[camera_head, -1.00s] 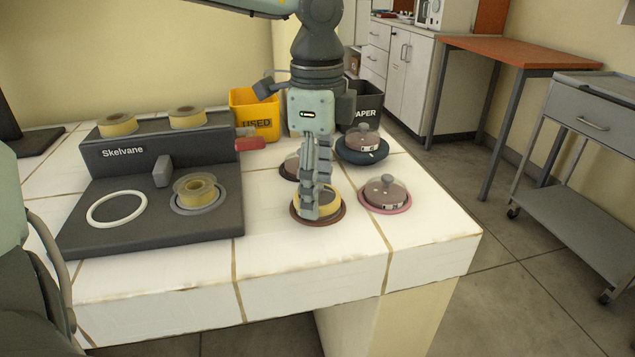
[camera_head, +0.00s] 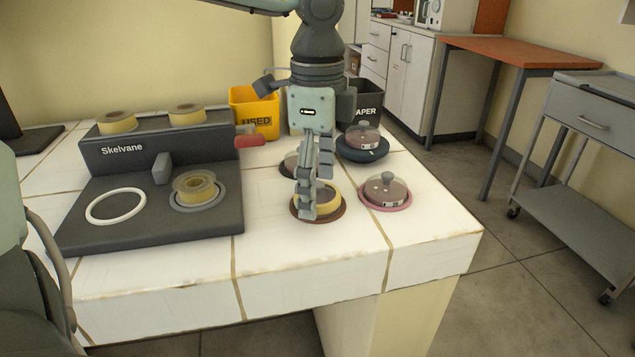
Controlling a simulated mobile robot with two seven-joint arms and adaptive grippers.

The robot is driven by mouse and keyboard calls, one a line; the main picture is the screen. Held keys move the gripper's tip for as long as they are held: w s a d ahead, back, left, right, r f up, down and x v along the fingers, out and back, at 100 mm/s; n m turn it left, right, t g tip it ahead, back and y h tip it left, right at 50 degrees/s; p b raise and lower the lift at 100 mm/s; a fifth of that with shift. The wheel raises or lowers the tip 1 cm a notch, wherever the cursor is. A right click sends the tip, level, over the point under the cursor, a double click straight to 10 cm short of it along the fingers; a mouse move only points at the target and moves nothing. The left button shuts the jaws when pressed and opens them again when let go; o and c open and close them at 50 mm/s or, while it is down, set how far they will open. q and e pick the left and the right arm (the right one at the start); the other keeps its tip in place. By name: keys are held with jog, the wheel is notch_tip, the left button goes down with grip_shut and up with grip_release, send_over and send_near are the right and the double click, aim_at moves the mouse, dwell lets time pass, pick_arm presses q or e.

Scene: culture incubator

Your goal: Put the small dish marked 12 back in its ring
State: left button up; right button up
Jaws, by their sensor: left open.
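My left gripper (camera_head: 315,192) points down, open, over a yellow ring-shaped dish (camera_head: 332,203) in a brown ring (camera_head: 341,213) on the white tiled bench. Its fingers hide part of that dish, and I cannot tell whether they touch it. Another yellow dish (camera_head: 195,187) sits in a grey ring (camera_head: 198,205) on the dark Skelvane unit (camera_head: 150,238). A white ring (camera_head: 91,213) to its left is empty. Lidded reddish dishes stand in a pink ring (camera_head: 398,207) and a dark blue ring (camera_head: 362,157). I cannot read the number 12 on any dish. My right gripper is not in view.
Two yellow rolls (camera_head: 117,122) sit on the unit's back ledge. Behind the gripper, a dark ring (camera_head: 287,171) is partly hidden. A yellow USED bin (camera_head: 254,118) and a black PAPER bin (camera_head: 368,112) stand behind. The bench's front right is clear.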

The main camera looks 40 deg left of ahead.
pick_arm(q)
jog(key=shift+r, duration=0.15)
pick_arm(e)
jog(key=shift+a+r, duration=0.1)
pick_arm(q)
jog(key=shift+r+p, duration=0.3)
jog(key=shift+p, duration=0.05)
notch_tip(320, 180, up, 11)
jog(key=shift+r, duration=0.2)
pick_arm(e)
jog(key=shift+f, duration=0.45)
